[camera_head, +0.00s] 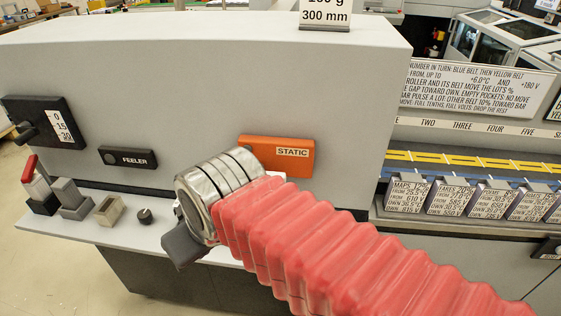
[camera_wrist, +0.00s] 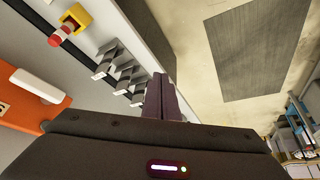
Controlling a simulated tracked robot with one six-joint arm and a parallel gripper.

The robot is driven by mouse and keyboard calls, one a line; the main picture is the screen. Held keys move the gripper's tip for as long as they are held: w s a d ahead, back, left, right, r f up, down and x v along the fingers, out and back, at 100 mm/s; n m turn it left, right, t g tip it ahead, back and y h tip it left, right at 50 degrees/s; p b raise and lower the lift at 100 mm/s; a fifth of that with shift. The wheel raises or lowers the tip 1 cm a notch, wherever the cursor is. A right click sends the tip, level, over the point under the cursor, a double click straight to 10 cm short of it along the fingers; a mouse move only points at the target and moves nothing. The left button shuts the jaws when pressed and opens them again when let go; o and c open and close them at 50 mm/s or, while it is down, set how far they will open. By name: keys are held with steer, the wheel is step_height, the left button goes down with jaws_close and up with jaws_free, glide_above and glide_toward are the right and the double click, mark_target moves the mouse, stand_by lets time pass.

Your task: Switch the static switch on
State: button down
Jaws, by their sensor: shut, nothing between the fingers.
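The orange static switch plate (camera_head: 262,154) is fixed on the light grey machine front, with a white STATIC label at its upper right. My wrist hides part of its lower left in the head view. In the wrist view the orange plate (camera_wrist: 25,105) is at the left, with a pale bar-shaped piece (camera_wrist: 38,86) standing out from it; I cannot tell its on or off position. My gripper (camera_head: 183,246) is low in front of the ledge, below and left of the plate. Its dark fingers (camera_wrist: 161,98) are together and empty, apart from the switch.
A black FEELER plate (camera_head: 129,158) and a black lever dial (camera_head: 48,123) are on the machine's left. Several small blocks, a red-handled piece (camera_head: 32,174) and a dark knob (camera_head: 144,215) stand on the ledge. Labelled pockets (camera_head: 408,195) line the right. Open floor (camera_wrist: 205,70) shows beyond the fingers.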

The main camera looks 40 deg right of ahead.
steer(key=w+d+r+n+g, duration=0.2)
steer(key=w+d+r+n, duration=0.15)
steer(key=d+r, duration=1.1)
steer(key=s+d+r+n, duration=0.1)
steer(key=d+r, duration=0.3)
steer(key=s+d+r+n+y, duration=0.1)
steer(key=s+d+r, duration=0.1)
steer(key=d+r, duration=0.2)
steer(key=s+d+r+n+y, duration=0.1)
steer(key=d+r, duration=0.3)
steer(key=r, duration=0.1)
steer(key=shift+s+r+n+g, duration=0.1)
steer(key=shift+s+n+g, duration=0.15)
steer(key=shift+n+g, duration=0.15)
glide_toward(275, 174)
steer(key=x, duration=0.5)
steer(key=shift+a, duration=0.15)
steer(key=shift+w+f, duration=0.1)
steer(key=shift+f, duration=0.5)
